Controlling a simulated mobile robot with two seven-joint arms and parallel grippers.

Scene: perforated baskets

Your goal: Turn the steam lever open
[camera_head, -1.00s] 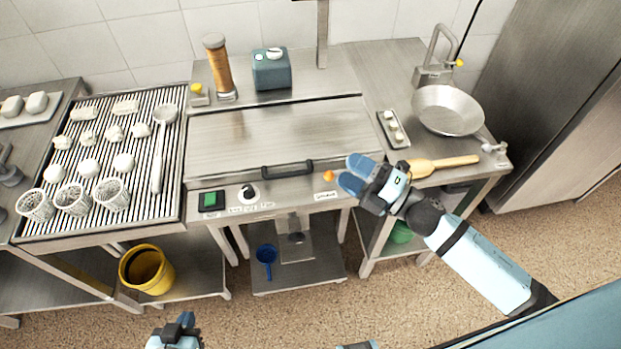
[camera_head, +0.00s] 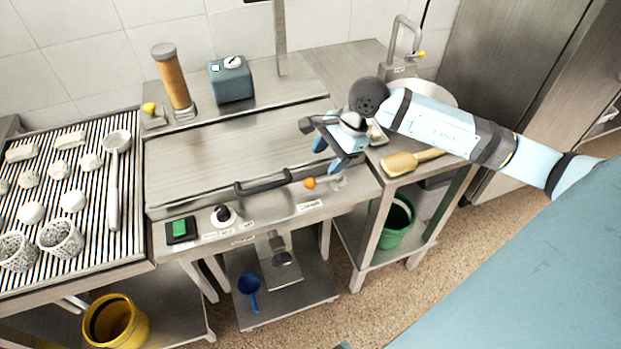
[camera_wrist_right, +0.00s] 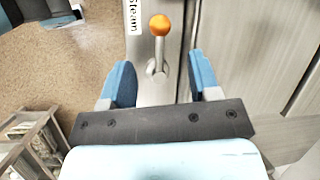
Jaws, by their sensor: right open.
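The steam lever has an orange ball knob (camera_head: 310,183) at the right end of the appliance's front panel. In the right wrist view the orange knob (camera_wrist_right: 159,25) tops a short metal stem (camera_wrist_right: 157,62), beside a label (camera_wrist_right: 133,15) reading "Steam". My right gripper (camera_head: 328,156) is open and empty, just above and right of the knob in the head view. In the wrist view my right gripper (camera_wrist_right: 162,80) has a blue finger on each side of the stem's line, with the knob beyond the fingertips.
A closed steel lid (camera_head: 240,145) with a dark handle (camera_head: 263,182) lies left of the lever. A wooden paddle (camera_head: 400,163) lies to the right. Floor in front is clear.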

